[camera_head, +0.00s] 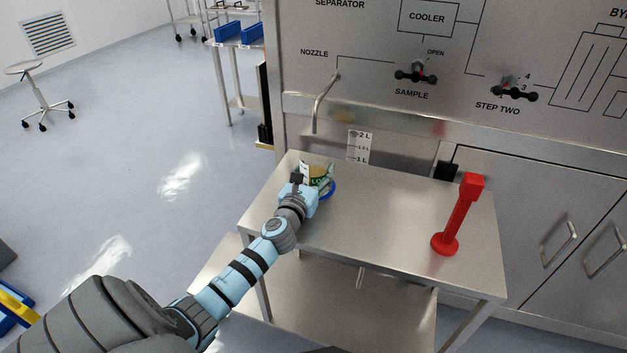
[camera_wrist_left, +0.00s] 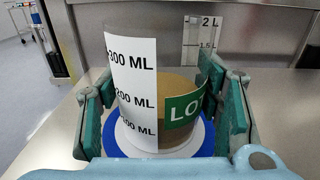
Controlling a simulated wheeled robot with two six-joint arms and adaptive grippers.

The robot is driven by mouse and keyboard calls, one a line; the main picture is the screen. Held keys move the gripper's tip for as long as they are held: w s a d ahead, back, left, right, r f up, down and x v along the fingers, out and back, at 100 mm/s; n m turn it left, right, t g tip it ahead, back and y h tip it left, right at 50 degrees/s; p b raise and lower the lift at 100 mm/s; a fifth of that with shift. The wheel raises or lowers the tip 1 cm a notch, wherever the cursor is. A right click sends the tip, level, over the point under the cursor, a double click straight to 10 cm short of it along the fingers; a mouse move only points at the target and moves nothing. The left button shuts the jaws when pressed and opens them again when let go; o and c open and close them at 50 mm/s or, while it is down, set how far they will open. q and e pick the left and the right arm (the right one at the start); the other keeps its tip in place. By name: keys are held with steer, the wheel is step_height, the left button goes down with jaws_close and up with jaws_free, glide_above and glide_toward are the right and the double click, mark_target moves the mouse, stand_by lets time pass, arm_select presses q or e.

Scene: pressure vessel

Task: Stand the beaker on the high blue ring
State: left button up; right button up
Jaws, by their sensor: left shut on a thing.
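The clear beaker (camera_wrist_left: 146,52) has a white millilitre scale, a green label and tan contents. My left gripper (camera_wrist_left: 165,112) is shut on it, with one green-padded finger on each side. The beaker looks upright. The blue ring (camera_wrist_left: 128,146) with a white inner area shows around and below the beaker's base; I cannot tell whether the base touches it. In the head view, the beaker (camera_head: 318,171) is partly hidden by my left gripper (camera_head: 312,184), and the blue ring (camera_head: 329,192) shows at its right on the steel table. My right gripper is not in view.
The steel table (camera_head: 390,222) is mostly clear. A red post on a round base (camera_head: 457,216) stands at its right. A bent nozzle (camera_head: 321,101) and a litre scale plate (camera_head: 359,147) are behind the beaker. The cabinet panel rises at the back.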

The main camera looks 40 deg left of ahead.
arm_select(q)
steer(key=shift+r, duration=0.15)
steer(key=shift+f, duration=0.2)
steer(key=o, duration=1.2)
steer(key=shift+c, duration=0.2)
steer(key=shift+r, duration=0.1)
steer(key=shift+s+r, duration=0.1)
steer(key=shift+r, duration=0.05)
steer(key=p+v, duration=0.1)
steer(key=v, duration=1.1)
steer(key=shift+p, duration=0.3)
